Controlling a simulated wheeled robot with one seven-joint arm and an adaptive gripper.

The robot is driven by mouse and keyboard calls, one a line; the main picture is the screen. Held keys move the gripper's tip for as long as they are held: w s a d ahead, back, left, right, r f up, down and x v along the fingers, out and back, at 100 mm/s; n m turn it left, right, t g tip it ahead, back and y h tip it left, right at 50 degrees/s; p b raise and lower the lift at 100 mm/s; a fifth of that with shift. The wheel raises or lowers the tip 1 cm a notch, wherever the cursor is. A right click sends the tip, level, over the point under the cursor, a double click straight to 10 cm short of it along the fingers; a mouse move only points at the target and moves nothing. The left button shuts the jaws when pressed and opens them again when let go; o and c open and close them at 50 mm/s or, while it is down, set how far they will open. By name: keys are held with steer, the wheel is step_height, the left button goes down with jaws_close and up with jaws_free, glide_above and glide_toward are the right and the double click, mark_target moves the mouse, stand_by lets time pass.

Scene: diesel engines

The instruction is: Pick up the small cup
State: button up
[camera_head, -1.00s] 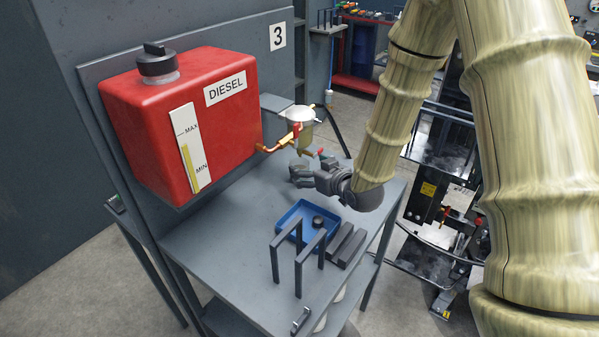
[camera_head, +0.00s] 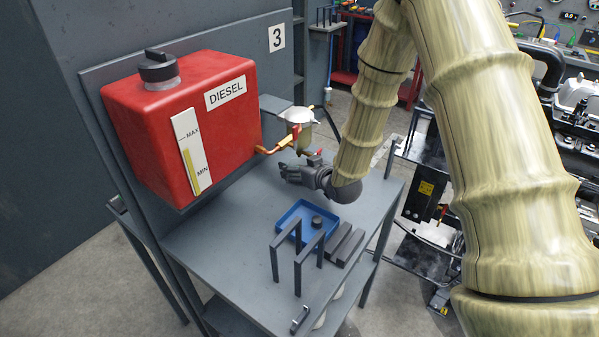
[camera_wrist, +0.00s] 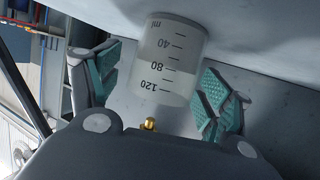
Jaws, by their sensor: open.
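The small cup (camera_wrist: 168,55) is clear and marked in ml up to 120; it shows in the wrist view with its markings upside down. It is between the two teal-padded fingers of my gripper (camera_wrist: 157,90), with a visible gap on each side. The fingers are spread and hold nothing. In the camera_head view my gripper (camera_head: 288,171) is low over the grey bench, below the red-handled valve. I cannot make out the cup there.
The red diesel tank (camera_head: 185,120) is on the panel at left. A blue tray (camera_head: 284,213), dark upright handles (camera_head: 282,258) and dark blocks (camera_head: 347,246) occupy the front bench (camera_head: 215,250).

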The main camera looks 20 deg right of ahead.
steer(key=shift+c, duration=0.3)
steer(key=c, duration=1.2)
steer(key=shift+r, duration=0.15)
